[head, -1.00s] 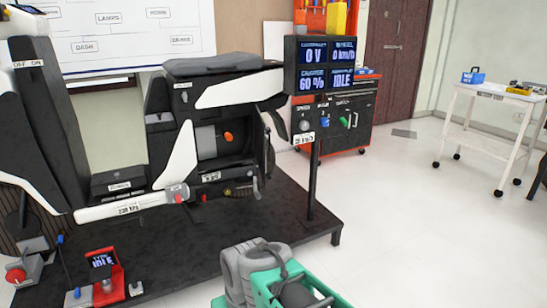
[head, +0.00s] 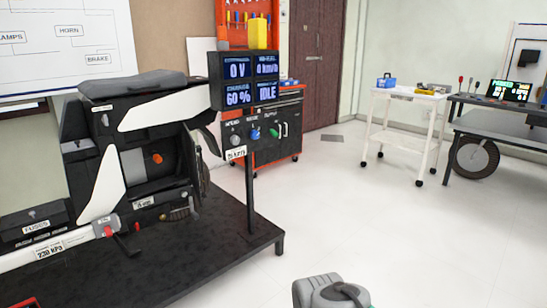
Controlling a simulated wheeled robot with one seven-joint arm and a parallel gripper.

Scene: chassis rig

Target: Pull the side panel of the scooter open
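The scooter (head: 150,90) stands on a black platform at the left, with a dark body and a dark seat. White trim shows on its side, an upper piece (head: 165,105) and a lower slanting piece (head: 103,188). Between them is a dark recess with a grey block (head: 132,166) and an orange knob (head: 157,159). I cannot tell which part is the side panel, or how far open it stands. A rounded grey part of my own body shows at the bottom edge. My gripper's fingers are not in view.
The platform (head: 235,240) has a corner leg near the middle. A post carries a display box (head: 245,80) beside the scooter's right end. A red tool cabinet (head: 290,125), a white cart (head: 405,125) and a workbench (head: 510,120) stand behind. The floor at right is clear.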

